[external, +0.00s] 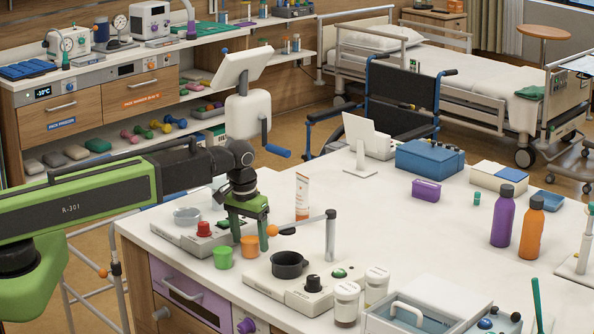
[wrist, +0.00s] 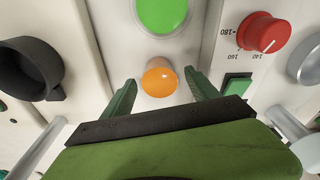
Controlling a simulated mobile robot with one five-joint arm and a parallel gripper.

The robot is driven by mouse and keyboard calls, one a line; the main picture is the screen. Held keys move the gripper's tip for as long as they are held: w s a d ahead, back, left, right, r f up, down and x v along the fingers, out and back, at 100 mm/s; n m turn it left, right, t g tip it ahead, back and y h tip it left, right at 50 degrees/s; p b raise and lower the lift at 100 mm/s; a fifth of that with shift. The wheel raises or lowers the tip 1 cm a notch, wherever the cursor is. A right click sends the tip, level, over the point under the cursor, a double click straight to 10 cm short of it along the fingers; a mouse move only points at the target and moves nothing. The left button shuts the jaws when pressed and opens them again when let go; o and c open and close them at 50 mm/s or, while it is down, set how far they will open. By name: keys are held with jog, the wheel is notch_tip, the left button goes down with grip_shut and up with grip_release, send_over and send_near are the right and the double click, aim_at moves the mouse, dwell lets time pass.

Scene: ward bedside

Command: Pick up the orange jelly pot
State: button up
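The orange jelly pot (external: 250,247) stands upright on the white counter, next to a green pot (external: 222,257). In the wrist view the orange pot (wrist: 158,80) shows between my fingertips, with a gap on each side. My gripper (external: 248,232) points down over it and is open and empty. Its right finger comes down beside the pot in the external view; the left finger is partly hidden. I cannot tell exactly how far the tips reach down the pot's sides. The green pot (wrist: 163,14) lies just beyond the fingertips in the wrist view.
A device with a red knob (external: 204,229) stands close on the left, and one with a black pan (external: 289,264) on the right. An orange-ended lever (external: 300,222) reaches near my gripper. A white tube (external: 302,196) stands behind. The counter's middle is clear.

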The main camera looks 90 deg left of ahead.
jog(key=c, duration=1.2)
